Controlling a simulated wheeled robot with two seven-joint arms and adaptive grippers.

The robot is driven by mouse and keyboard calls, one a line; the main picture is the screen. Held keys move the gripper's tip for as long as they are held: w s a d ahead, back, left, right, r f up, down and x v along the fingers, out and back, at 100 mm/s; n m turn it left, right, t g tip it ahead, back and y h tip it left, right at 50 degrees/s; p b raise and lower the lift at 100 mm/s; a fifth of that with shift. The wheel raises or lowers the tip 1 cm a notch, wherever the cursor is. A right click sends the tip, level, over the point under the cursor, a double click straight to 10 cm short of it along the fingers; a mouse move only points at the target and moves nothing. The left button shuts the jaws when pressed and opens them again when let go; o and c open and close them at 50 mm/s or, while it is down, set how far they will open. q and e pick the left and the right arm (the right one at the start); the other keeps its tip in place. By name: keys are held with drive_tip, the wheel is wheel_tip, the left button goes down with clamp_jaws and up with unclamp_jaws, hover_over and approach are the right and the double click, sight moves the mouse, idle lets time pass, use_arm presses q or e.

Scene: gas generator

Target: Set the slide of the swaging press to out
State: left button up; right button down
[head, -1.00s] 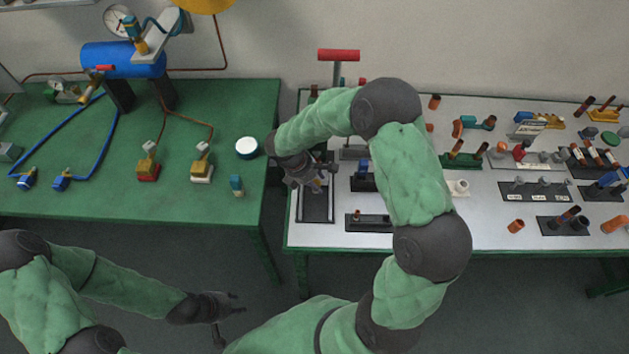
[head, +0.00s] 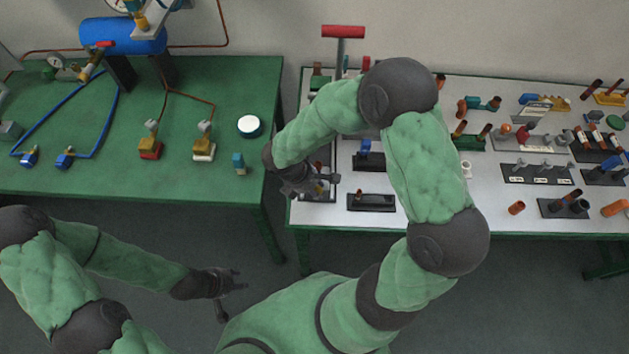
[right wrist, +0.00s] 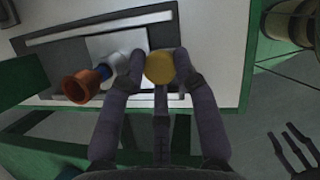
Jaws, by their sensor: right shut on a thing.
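The swaging press stands at the left end of the white-topped table, its red T-handle (head: 343,32) upright at the back. In the right wrist view its dark base frame (right wrist: 110,22) holds a pale slide plate (right wrist: 100,46) with a round yellow knob (right wrist: 160,67). My right gripper (head: 328,182) is over the front of the base. In the right wrist view its fingers (right wrist: 160,58) are shut on the yellow knob. A copper tube (right wrist: 77,87) with a blue ring and a grey fitting lies left of the knob. My left gripper (head: 236,284) is open and empty, away from the tables.
A green table (head: 100,180) with a blue tank (head: 122,37), hoses and valves stands to the left, across a narrow gap. A dark block (head: 371,202) and several tool racks fill the white table to the right. My right arm hides part of the press.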

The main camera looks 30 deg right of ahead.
drive_tip(key=shift+d, duration=0.15)
drive_tip(key=c, duration=0.9)
unclamp_jaws()
drive_tip(key=shift+s, duration=0.1)
drive_tip(key=shift+c, duration=0.2)
drive_tip(key=shift+r, duration=0.15)
drive_tip(key=shift+a+r, duration=0.2)
drive_tip(key=shift+r, duration=0.1)
drive_tip(key=v, duration=1.1)
